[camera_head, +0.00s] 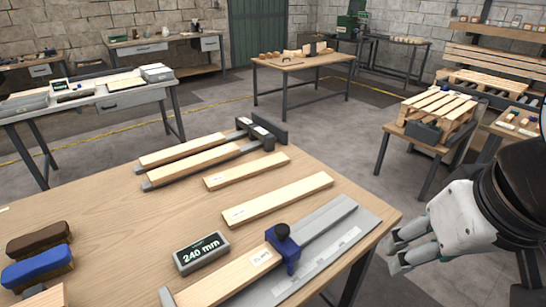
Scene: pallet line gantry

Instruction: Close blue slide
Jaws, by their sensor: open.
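The blue slide (288,251) is a blue block with a black knob on top. It sits on a grey metal fixture (338,213) at the front right of the near table. A light wooden board (225,281) with a white label lies along the fixture, its right end close to the slide; whether they touch I cannot tell. My gripper (393,257) is at the right, beyond the table's right edge, apart from the slide. Its fingers are open and empty.
On the near table (110,218) lie a grey "240 mm" block (201,252), loose boards (277,200), a dark clamp fixture (262,132), and brown (40,239) and blue-topped (37,266) brushes. A pallet stand (437,113) is behind my arm. Open floor lies beyond the table.

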